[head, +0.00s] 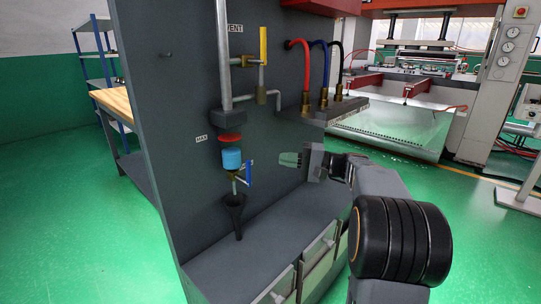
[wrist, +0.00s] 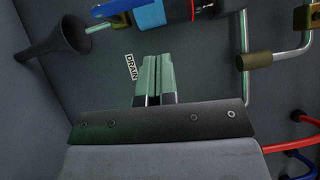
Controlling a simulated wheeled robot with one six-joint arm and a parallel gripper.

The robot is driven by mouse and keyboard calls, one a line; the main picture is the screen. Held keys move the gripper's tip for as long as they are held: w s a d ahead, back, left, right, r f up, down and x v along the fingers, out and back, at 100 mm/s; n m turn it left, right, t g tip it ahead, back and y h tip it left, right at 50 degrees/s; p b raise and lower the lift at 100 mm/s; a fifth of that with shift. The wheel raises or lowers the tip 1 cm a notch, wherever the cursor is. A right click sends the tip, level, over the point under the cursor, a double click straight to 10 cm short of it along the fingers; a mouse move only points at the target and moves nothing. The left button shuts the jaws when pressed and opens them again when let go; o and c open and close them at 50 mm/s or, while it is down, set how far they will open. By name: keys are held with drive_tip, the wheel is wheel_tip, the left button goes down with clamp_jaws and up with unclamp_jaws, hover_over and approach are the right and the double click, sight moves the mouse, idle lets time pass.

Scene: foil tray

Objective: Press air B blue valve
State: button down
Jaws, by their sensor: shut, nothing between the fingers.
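A grey panel (head: 175,100) carries pipes and valves. A blue hose (head: 322,62) stands between a red and a black hose, each ending in a brass fitting at the upper right. A blue lever (head: 247,173) sits lower left, beside a light-blue cylinder (head: 232,159); the cylinder also shows at the top of the wrist view (wrist: 150,14). No "air B" label is readable. My gripper (head: 282,158) is shut and empty, right of the blue lever and below the hoses, apart from both in the picture. In the wrist view its fingers (wrist: 158,58) are together before the panel.
A yellow lever (head: 263,46) is higher on the panel. A dark funnel (head: 235,208) hangs under the cylinder; it also shows in the wrist view (wrist: 62,34), near a DRAIN label (wrist: 131,67). A grey ledge (head: 235,265) juts out below. Brass pipework (wrist: 255,61) is right of my fingers.

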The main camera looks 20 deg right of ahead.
drive_tip(key=p+v, duration=0.1)
drive_tip(key=v, duration=0.5)
idle(0.5)
drive_tip(key=s+a+r+n+g+h+p, duration=0.1)
drive_tip(key=s+a+r+g+h+p, duration=0.25)
drive_tip(key=a+p, duration=0.35)
drive_tip(key=s+a+r+g+h+p, duration=0.2)
drive_tip(key=s+a+r+h+p, duration=0.15)
drive_tip(key=a+p, duration=0.35)
drive_tip(key=s+r+n+h+p, duration=0.5)
drive_tip(key=s+r+h+p, duration=0.3)
drive_tip(key=p, duration=1.1)
drive_tip(key=s+h, duration=0.1)
drive_tip(key=s, duration=0.3)
drive_tip(key=shift+d+r+n, duration=0.2)
drive_tip(key=shift+d+n, duration=0.05)
drive_tip(key=shift+n, duration=0.05)
